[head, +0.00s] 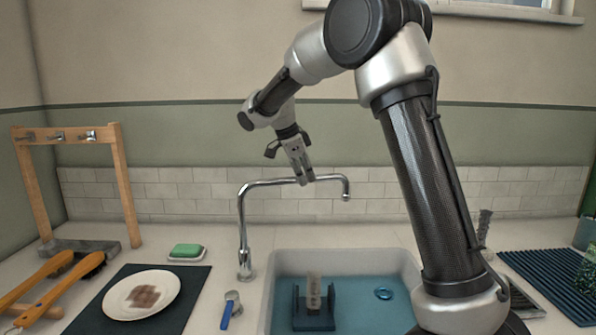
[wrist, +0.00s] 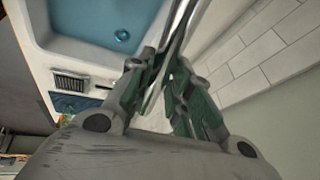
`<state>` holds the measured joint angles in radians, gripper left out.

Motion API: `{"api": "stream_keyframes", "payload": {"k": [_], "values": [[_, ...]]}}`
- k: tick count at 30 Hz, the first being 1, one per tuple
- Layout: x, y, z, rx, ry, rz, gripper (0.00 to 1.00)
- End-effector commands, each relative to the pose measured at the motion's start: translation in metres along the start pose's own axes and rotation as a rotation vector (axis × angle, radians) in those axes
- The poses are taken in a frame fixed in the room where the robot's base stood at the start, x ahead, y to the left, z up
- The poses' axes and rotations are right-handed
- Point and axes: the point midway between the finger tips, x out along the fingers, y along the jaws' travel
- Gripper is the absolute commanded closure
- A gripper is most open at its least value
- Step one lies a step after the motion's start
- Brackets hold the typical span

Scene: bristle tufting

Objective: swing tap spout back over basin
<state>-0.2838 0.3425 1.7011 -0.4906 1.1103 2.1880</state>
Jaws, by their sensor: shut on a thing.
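The chrome tap spout (head: 265,182) rises from the counter left of the basin, and its arm reaches right. The spout's downturned tip (head: 346,190) is over the back part of the basin (head: 285,262) in the head view. My gripper (head: 305,181) is shut on the spout's horizontal arm, a little short of its tip. In the wrist view the spout (wrist: 176,45) runs between the two green-padded fingers (wrist: 165,92). The basin (wrist: 45,25) shows there at upper left.
Blue water in the basin holds a dark rack (head: 314,318) and a blue ring (head: 383,294). A green soap (head: 187,250), a blue-handled tool (head: 229,311) and a plate (head: 141,293) on a dark mat stand left. A wooden frame (head: 125,190) is at far left. The tiled wall (head: 180,190) is close behind.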

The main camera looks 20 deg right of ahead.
Motion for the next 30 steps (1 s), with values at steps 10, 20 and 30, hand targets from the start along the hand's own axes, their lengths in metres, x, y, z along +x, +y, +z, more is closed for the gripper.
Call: {"api": "stream_keyframes", "payload": {"k": [10,20,30], "values": [[-0.009,0.036,0.002,0.177,0.037,0.071,1.00],[-0.013,0.047,0.004,0.234,0.048,0.095,1.00],[-0.012,0.049,0.004,0.237,0.049,0.100,1.00]]}}
